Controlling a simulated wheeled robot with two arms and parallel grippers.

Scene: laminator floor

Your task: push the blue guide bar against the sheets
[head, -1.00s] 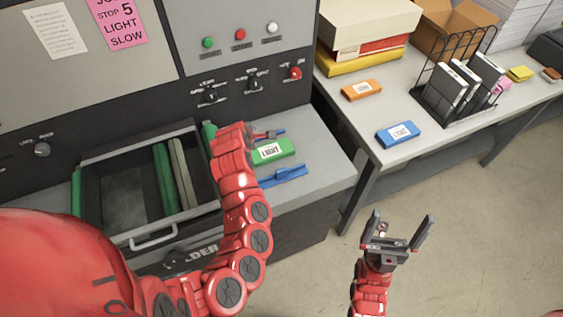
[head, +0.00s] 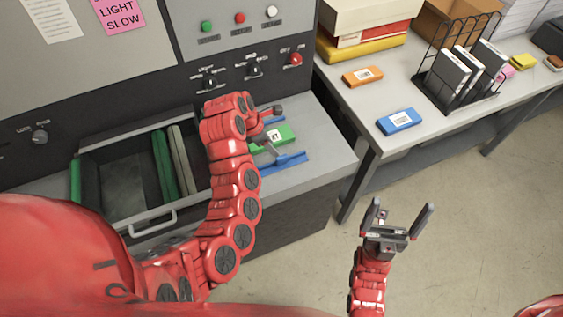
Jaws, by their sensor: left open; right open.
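The blue guide bar (head: 287,162) lies on the grey feed table along the near side of a green packet of sheets (head: 285,138) with a white label. A small gap seems to show between bar and packet. My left gripper (head: 276,131) is open above the packet, its nearer finger reaching down towards the bar; I cannot tell whether it touches. Part of the packet and the far blue rail are hidden behind the gripper and arm. My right gripper (head: 397,222) is open and empty, in front of the side table, with its fingers pointing up.
An open drawer (head: 150,222) with green and grey strips is left of my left arm. The control panel with knobs (head: 210,83) rises behind. On the side table are an orange packet (head: 362,77), a blue packet (head: 398,121) and a black wire rack (head: 459,95).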

